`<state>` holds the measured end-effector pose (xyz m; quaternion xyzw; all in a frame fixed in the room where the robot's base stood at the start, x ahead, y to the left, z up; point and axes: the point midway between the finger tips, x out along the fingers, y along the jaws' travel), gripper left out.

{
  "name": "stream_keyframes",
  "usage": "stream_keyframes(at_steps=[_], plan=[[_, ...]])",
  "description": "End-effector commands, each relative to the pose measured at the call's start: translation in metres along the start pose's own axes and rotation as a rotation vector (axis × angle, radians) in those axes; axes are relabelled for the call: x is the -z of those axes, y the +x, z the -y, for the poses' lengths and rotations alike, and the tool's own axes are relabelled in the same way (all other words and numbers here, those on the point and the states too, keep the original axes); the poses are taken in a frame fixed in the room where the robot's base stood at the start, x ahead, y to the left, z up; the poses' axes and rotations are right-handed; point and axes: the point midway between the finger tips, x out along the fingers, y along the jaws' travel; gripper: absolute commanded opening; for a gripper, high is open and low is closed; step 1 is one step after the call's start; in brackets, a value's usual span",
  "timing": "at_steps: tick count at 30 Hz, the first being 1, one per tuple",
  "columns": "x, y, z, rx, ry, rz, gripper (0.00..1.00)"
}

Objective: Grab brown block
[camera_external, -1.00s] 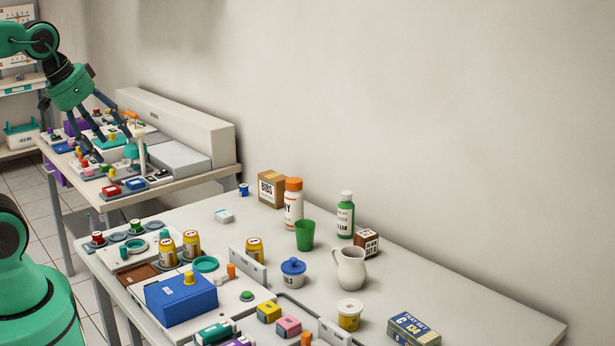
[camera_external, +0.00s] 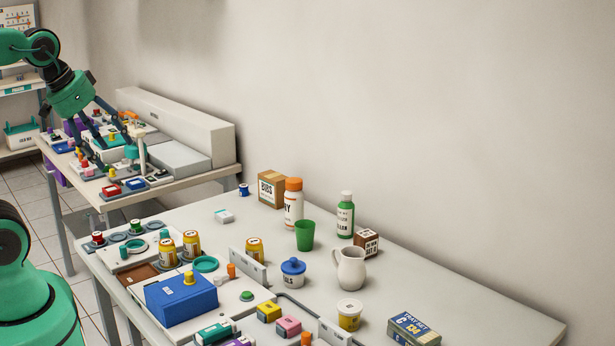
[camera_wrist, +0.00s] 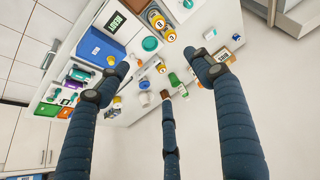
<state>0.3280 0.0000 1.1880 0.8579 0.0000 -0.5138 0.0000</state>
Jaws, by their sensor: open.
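The brown block (camera_external: 367,242) is a small dark brown cube with white lettered faces. It stands on the near white table, behind the cream pitcher (camera_external: 350,268) and beside the green-labelled bottle (camera_external: 345,215). In the wrist view a small brown patch, likely the same block (camera_wrist: 164,93), shows at the tip of the middle finger, which partly covers it. My gripper (camera_external: 116,147) is at the upper left in the external view, far from the block. It also shows in the wrist view (camera_wrist: 160,74) with its dark fingers spread wide, open and empty.
A larger brown BIBS box (camera_external: 271,189), an orange-capped bottle (camera_external: 293,207) and a green cup (camera_external: 304,236) stand near the block. A blue box (camera_external: 181,298) and several jars crowd the table's left. The table's right back is clear (camera_external: 470,300).

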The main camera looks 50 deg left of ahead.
Motion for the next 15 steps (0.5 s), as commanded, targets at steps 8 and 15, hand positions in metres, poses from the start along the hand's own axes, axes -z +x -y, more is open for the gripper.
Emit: stream_keyframes(at_steps=[8,15], plan=[[0.001,0.000,0.000,0.000,0.002,0.000,0.66],[0.018,-0.003,-0.002,-0.001,0.039,0.014,0.66]])
